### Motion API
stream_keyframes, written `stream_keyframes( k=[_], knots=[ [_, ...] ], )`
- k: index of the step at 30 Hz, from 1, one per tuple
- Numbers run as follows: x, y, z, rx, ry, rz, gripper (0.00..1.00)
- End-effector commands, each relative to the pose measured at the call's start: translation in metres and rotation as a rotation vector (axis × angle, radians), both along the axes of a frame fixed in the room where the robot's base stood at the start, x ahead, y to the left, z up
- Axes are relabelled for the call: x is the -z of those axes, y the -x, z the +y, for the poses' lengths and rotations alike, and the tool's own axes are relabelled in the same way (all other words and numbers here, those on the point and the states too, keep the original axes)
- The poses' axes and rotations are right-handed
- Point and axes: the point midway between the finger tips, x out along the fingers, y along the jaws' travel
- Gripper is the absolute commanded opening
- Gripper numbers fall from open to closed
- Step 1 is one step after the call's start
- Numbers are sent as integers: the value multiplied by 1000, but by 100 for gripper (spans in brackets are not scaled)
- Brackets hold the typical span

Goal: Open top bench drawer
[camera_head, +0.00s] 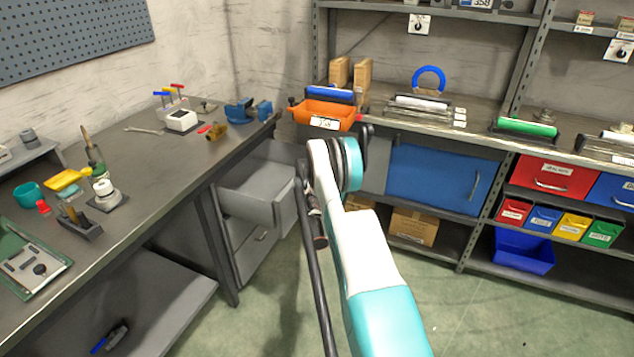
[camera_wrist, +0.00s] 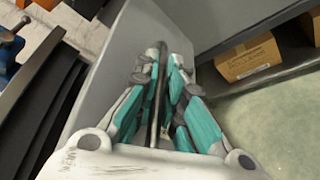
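The top bench drawer (camera_head: 246,193) is grey and stands pulled out from under the workbench (camera_head: 150,190), with its empty-looking inside showing. Its front panel (camera_wrist: 105,100) fills much of the wrist view, with a thin upright-looking bar handle (camera_wrist: 157,110) on it. My gripper (camera_wrist: 161,65) is at this handle, with its teal and grey fingers on both sides of the bar, closed around it. In the head view my white and teal arm hides most of the gripper and the handle.
A closed lower drawer (camera_head: 255,247) sits beneath the open one. A blue vise (camera_head: 240,110) stands at the bench corner. Shelving with a blue cabinet door (camera_head: 438,178) and a cardboard box (camera_head: 413,226) is behind my arm. The green floor (camera_head: 500,315) at the right is clear.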

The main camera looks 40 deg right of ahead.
Motion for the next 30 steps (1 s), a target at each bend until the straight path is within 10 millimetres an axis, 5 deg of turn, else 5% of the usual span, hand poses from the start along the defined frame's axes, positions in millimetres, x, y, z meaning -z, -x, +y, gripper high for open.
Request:
stream_keyframes(
  k=[13, 30],
  knots=[
    [-1, 2, 3, -1, -1, 0, 18],
    [-15, 47, 55, -1, -1, 0, 18]
  ],
)
